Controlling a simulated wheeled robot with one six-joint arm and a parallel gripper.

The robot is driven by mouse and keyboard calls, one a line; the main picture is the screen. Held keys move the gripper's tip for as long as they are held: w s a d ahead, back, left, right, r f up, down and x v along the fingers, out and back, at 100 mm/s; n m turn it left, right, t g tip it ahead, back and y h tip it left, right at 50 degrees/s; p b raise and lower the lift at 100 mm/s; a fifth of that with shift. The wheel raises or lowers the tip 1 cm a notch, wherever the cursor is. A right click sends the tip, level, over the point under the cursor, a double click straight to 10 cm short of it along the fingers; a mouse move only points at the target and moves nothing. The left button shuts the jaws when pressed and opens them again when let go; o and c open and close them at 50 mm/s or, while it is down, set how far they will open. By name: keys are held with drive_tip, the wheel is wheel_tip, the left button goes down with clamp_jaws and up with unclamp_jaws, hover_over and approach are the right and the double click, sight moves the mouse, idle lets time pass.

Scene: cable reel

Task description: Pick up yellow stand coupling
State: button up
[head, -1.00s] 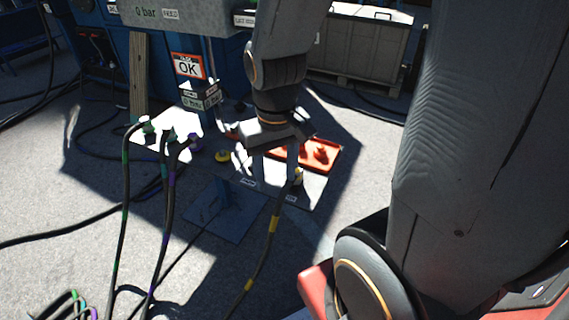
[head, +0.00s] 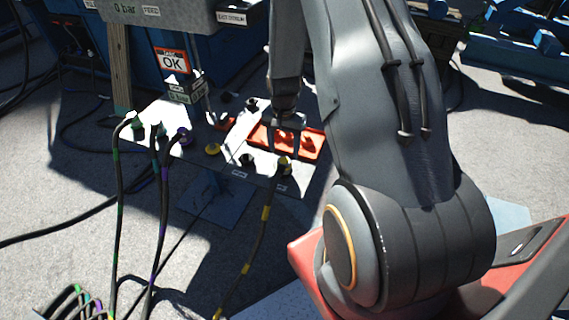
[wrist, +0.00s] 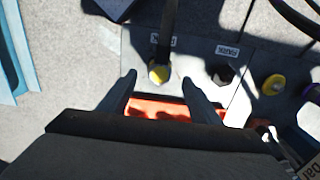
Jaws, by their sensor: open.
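The yellow stand coupling (head: 285,163) sits upright at the front right of the stand plate, with a dark, yellow-banded cable (head: 265,213) running from it toward the front. In the wrist view the coupling (wrist: 158,73) shows near the line between my fingertips, slightly beyond them, its cable leading up the picture. My gripper (wrist: 159,82) is open, one finger on each side, with visible gaps to the coupling. In the head view my gripper (head: 288,118) is over the red tray, behind the coupling; its fingertips are hard to make out there.
The red tray (head: 318,150) holds red pieces. A dark fitting (wrist: 222,74) by a PARK label and a yellow round piece (wrist: 273,84) lie right of the coupling in the wrist view. Green- and purple-marked cables (head: 116,200) hang at left. A blue cabinet stands behind.

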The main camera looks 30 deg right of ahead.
sight(284, 161)
drive_tip(key=shift+w+d+f+p, duration=0.1)
drive_tip(key=shift+f+p, duration=0.65)
drive_tip(key=shift+f, duration=1.3)
drive_tip(key=shift+w+f+p, duration=0.1)
drive_tip(key=shift+f+p, duration=0.65)
drive_tip(key=shift+f, duration=1.25)
drive_tip(key=c, duration=1.2)
drive_tip(key=shift+c, duration=0.2)
